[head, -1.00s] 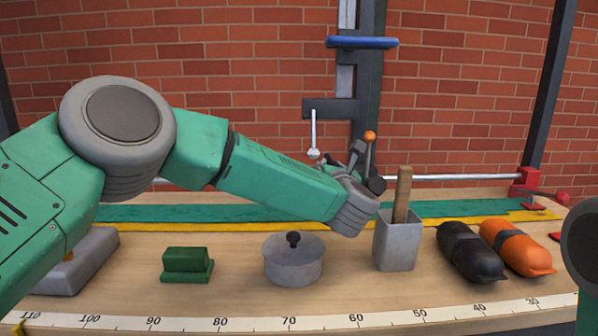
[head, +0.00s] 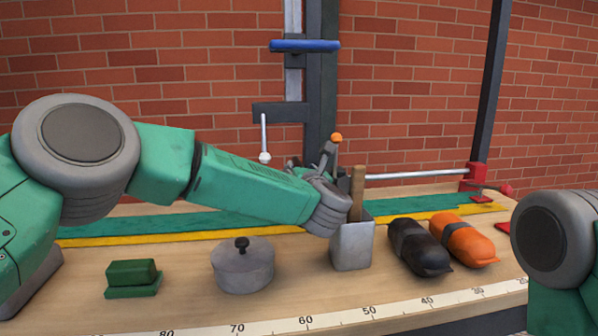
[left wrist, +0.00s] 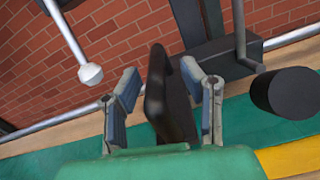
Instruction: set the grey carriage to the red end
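The grey carriage (left wrist: 218,56) is a dark block on the silver rail in the left wrist view. A dark upright plate (left wrist: 168,95) stands in front of it. The fingers of my left gripper (left wrist: 163,100) are on both sides of this plate. The right fingertip overlaps it, and a narrow gap shows at the left one. In the head view my left gripper (head: 322,168) hides most of the carriage, below an orange-knobbed lever (head: 336,138). The red end (head: 474,176) is at the rail's right. My right gripper is out of view; only my right arm shows.
A grey holder (head: 352,245) with a wooden handle stands before my left gripper. A lidded pot (head: 243,268), a green block (head: 132,275) and black (head: 418,248) and orange (head: 465,242) rolls line the bench. A white-knobbed lever (head: 264,157) hangs above the rail.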

